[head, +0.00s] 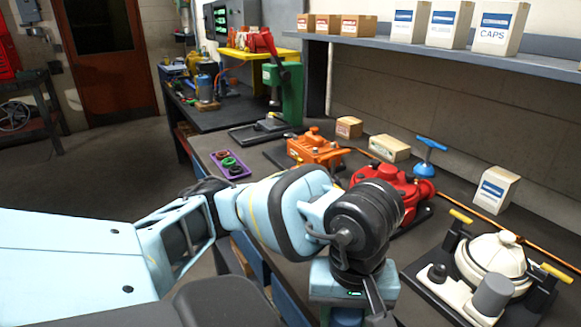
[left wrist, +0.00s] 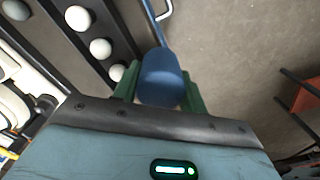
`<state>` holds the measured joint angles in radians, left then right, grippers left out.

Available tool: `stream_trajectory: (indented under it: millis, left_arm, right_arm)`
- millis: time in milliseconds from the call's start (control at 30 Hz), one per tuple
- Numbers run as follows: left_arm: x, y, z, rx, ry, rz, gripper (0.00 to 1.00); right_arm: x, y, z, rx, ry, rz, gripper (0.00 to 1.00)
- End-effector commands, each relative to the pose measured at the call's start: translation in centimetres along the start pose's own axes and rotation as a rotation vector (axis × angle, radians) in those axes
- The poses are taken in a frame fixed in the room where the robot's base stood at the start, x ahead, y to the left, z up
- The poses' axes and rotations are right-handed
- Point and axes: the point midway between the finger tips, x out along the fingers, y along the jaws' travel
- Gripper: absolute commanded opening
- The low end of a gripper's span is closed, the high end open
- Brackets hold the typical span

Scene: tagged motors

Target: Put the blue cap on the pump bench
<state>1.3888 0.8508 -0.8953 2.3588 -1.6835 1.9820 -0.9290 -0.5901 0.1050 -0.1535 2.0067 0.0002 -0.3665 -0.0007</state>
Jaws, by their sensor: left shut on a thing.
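My left gripper (left wrist: 160,84) shows in the left wrist view with its green fingers shut on a blue cap (left wrist: 162,76). The cap is a rounded blue body with a narrower blue stem running up the picture from it. In the head view my left wrist hangs over the near edge of a long dark workbench (head: 407,249); its fingertips and the cap are not clear there. I cannot tell which bench is the pump bench. A red pump (head: 393,183) and an orange pump (head: 315,148) stand on this one. My right gripper is not in view.
A blue T-handled thing (head: 424,168) stands behind the red pump. A cream pump (head: 497,258) with yellow handles sits at front right. A purple tray (head: 243,177) holds rings. A shelf (head: 440,46) carries cartons, one marked CAPS (head: 497,30). Several pale balls (left wrist: 100,47) lie in the wrist view.

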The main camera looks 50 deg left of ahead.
Motion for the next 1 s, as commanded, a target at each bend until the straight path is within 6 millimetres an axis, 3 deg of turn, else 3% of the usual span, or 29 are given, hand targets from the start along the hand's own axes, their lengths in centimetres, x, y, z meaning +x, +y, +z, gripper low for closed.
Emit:
stream_trajectory:
  millis: [367, 800, 1000]
  left_arm:
    - [0.1, 0.4, -1.1, 0.012, 0.003, 0.002, 0.20]
    - [0.9, 3.3, -10.3, 0.010, 0.003, 0.002, 0.20]
    - [1.3, 4.3, -13.6, 0.012, 0.002, 0.003, 0.20]
  right_arm:
    - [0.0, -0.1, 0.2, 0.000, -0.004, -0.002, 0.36]
    - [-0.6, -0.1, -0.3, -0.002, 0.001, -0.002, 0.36]
    - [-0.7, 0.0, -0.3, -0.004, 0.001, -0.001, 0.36]
